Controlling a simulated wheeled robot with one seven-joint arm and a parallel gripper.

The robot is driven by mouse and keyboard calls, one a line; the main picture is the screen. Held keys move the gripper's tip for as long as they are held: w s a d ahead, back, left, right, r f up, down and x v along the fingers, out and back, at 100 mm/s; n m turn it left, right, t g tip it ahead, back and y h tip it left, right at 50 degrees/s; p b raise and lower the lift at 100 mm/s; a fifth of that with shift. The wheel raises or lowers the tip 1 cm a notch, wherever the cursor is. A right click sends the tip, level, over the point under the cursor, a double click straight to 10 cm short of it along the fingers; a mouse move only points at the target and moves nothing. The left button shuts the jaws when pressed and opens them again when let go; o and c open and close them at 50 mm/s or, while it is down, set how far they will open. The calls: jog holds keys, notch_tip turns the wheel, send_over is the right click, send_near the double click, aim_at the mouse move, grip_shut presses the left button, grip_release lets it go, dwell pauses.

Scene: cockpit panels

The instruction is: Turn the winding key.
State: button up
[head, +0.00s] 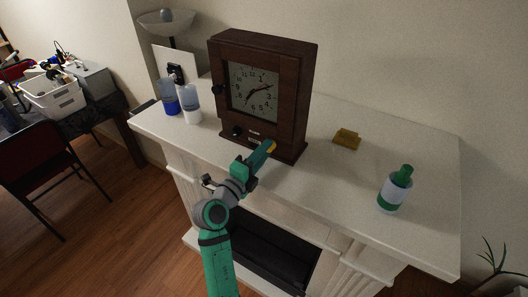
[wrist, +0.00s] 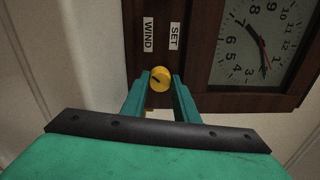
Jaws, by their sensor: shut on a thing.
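A round yellow knob (wrist: 160,78), seemingly the winding key, is on the clock's lower front, close to the white WIND (wrist: 149,34) and SET (wrist: 174,37) labels. It shows as a yellow bit in the head view (head: 271,146). My gripper (wrist: 161,82) is shut on the yellow knob, a green finger on each side. In the head view my gripper (head: 266,150) covers part of the clock's base.
A dark knob (head: 237,131) is on the clock's lower left front. Blue (head: 169,96) and white (head: 192,103) bottles stand left of the clock. A small brass-coloured block (head: 346,139) and a green-capped bottle (head: 396,188) are to the right, with bare mantel (head: 330,185) between.

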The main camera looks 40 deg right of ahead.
jog(key=shift+s+d+f, duration=0.1)
jog(key=o, duration=1.1)
jog(key=shift+c, duration=0.2)
